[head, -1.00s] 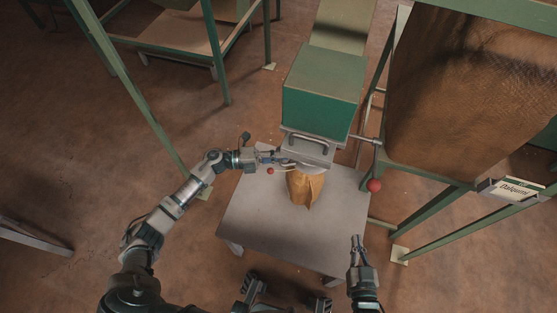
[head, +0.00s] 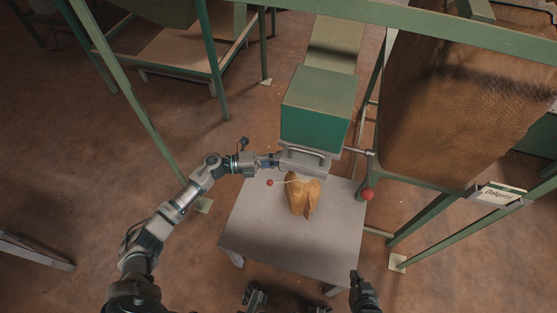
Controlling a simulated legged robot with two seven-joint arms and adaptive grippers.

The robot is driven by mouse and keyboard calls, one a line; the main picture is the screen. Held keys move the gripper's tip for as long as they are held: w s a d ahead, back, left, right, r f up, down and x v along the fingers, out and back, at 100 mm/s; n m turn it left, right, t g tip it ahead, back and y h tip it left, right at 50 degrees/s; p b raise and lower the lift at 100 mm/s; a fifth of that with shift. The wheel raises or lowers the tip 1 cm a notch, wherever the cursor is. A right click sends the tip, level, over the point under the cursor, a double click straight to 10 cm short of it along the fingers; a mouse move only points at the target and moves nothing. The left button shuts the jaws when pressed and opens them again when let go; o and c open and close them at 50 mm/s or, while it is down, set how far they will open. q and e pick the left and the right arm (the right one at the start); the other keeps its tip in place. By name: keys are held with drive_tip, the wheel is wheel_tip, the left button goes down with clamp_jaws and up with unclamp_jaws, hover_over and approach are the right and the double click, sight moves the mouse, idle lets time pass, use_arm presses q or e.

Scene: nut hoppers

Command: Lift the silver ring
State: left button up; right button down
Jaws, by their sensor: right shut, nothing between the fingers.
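The silver ring, apparently the grey metal collar (head: 303,167) with a bar handle, sits below the green box in the head view. A tan paper bag (head: 301,193) stands upright below it on the table, and its top is partly open. My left gripper (head: 274,161) is at the collar's left side. Its fingertips are too small and covered to show whether they are open or shut, or whether they touch the collar. My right gripper (head: 354,278) is at the lower right, beyond the table's front right edge, shut and empty.
The green box (head: 318,112) stands above the collar. A red ball knob (head: 269,183) sits left of the bag, and another red knob (head: 367,194) is to the right. A green-framed hopper (head: 450,110) fills the right. The front of the grey table (head: 270,235) is clear.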

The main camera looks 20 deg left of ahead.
use_arm(q)
drive_tip(key=shift+f, duration=0.15)
drive_tip(key=v, duration=1.2)
